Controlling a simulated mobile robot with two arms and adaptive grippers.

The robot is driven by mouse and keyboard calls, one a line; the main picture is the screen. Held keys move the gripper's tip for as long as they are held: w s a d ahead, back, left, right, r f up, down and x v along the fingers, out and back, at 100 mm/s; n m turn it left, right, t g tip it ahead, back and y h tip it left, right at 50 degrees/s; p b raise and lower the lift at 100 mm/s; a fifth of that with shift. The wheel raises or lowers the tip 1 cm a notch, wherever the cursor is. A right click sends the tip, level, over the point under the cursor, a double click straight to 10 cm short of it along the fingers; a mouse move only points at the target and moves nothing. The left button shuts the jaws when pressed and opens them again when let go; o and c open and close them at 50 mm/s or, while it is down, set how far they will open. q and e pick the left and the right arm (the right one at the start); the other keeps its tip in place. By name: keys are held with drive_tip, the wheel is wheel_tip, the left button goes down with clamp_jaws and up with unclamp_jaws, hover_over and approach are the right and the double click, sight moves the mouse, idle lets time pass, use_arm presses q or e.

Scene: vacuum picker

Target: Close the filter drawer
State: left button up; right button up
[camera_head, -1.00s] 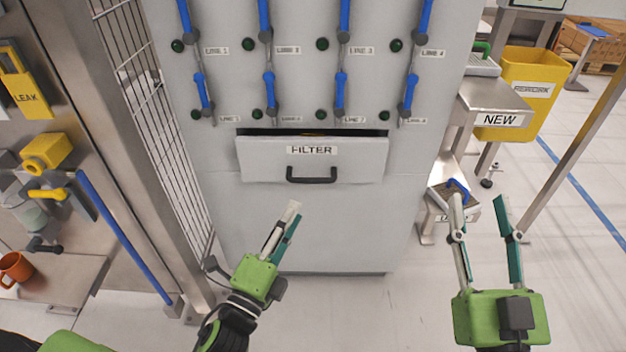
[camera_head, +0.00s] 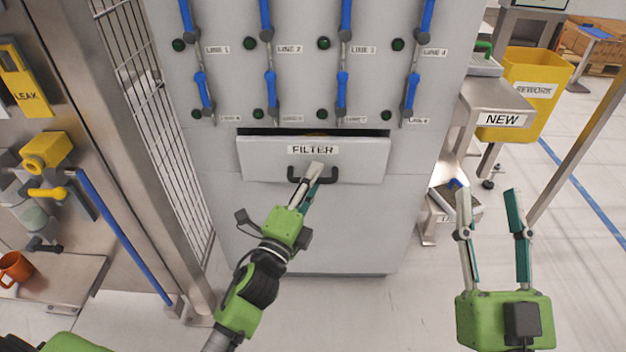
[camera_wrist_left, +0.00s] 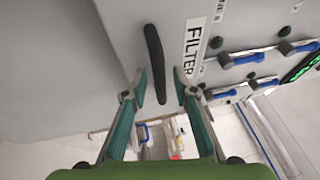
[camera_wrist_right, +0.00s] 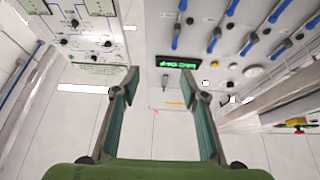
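The filter drawer (camera_head: 260,158) is a grey front labelled FILTER in the cabinet. It stands out from the cabinet, with a dark gap along its top. Its black bar handle (camera_head: 331,175) is partly hidden by my left gripper (camera_head: 314,172) in the head view. Whether a finger touches the handle I cannot tell. My right gripper (camera_head: 488,195) is open and empty, to the right of the cabinet front.
Rows of blue-handled levers (camera_head: 342,92) and green lights sit above the drawer. A wire fence (camera_head: 165,120) stands left of the cabinet. A stand labelled NEW (camera_head: 490,100) and a yellow REWORK bin (camera_head: 535,70) are at the right.

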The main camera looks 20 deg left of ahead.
use_arm(q)
clamp_jaws()
drive_tip(key=shift+w, duration=0.25)
drive_tip(key=w, duration=0.1)
drive_tip(key=w+a, duration=0.1)
drive_tip(key=w, duration=0.1)
drive_tip(key=shift+w+a, duration=0.15)
drive_tip(key=shift+w, duration=0.15)
drive_tip(key=shift+r, duration=0.15)
use_arm(e)
drive_tip(key=shift+w+f+g, duration=0.3)
drive_tip(key=shift+f+g, duration=0.2)
drive_tip(key=shift+f, duration=0.1)
use_arm(q)
drive_tip(key=shift+c, duration=0.2)
unclamp_jaws()
drive_tip(key=shift+o, duration=0.2)
drive_tip(key=shift+w, duration=0.1)
use_arm(e)
drive_tip(key=shift+w, duration=0.1)
